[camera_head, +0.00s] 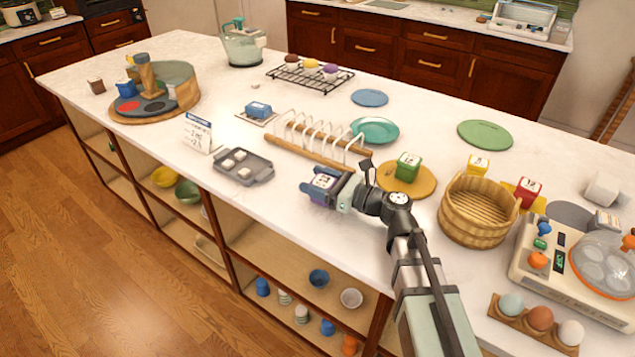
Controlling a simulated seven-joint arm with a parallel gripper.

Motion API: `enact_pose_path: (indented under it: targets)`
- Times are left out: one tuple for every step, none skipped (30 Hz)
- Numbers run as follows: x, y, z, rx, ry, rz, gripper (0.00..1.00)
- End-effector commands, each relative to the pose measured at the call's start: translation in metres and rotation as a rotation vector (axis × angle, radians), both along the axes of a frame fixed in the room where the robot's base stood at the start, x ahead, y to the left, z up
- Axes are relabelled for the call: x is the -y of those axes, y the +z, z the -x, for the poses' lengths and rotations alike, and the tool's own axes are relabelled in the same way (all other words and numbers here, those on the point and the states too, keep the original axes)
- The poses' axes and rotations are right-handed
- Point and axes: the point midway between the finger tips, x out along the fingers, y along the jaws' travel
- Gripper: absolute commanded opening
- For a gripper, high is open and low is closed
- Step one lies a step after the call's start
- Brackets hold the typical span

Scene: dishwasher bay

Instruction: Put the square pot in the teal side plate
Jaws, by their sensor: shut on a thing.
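The teal side plate (375,131) lies on the white counter behind the dish rack and looks empty. My gripper (322,186) is shut on a small purple square pot (323,181) with a pale marked top. The gripper and pot are in front of the wooden dish rack, near the counter's front edge, and to the front left of the plate. The fingers hide part of the pot's sides. I cannot tell whether the pot touches the counter.
The wooden dish rack (318,140) with white prongs stands between pot and plate. A green cube (408,166) sits on an orange round board (424,183) to the right. A wooden tub (478,212) and grey tray (243,168) stand nearby. Counter between teal and green plates (485,134) is clear.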

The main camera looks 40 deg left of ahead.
Motion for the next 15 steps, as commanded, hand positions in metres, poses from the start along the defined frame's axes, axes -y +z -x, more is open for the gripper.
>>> enact_pose_path:
  targets:
    - [0.0000,-0.0037,0.0001,-0.002,0.000,0.000,0.28]
    - [0.0000,-0.0047,0.0001,-0.002,0.000,0.000,0.28]
    - [0.0000,-0.0052,0.0000,-0.001,0.000,0.000,0.28]
    - [0.0001,-0.0052,0.0001,-0.001,0.000,0.000,0.28]
    - [0.0001,-0.0050,0.0001,-0.001,0.000,0.000,0.28]
    - [0.0000,-0.0048,0.0001,-0.001,0.000,0.000,0.28]
    - [0.0000,-0.0047,0.0001,-0.001,0.000,0.000,0.28]
    - [0.0000,-0.0047,0.0001,-0.001,0.000,0.000,0.28]
    - [0.0000,-0.0047,0.0001,-0.001,0.000,0.000,0.28]
    - [0.0000,-0.0050,0.0000,-0.001,0.000,0.000,0.28]
    - [0.0000,-0.0055,0.0001,-0.001,0.000,0.000,0.28]
    - [0.0000,-0.0064,0.0000,-0.001,0.000,0.000,0.28]
    - [0.0000,-0.0072,0.0001,-0.001,0.000,0.000,0.28]
    - [0.0000,-0.0079,0.0000,-0.001,0.000,0.000,0.28]
    - [0.0000,-0.0086,0.0000,0.000,0.000,0.000,0.65]
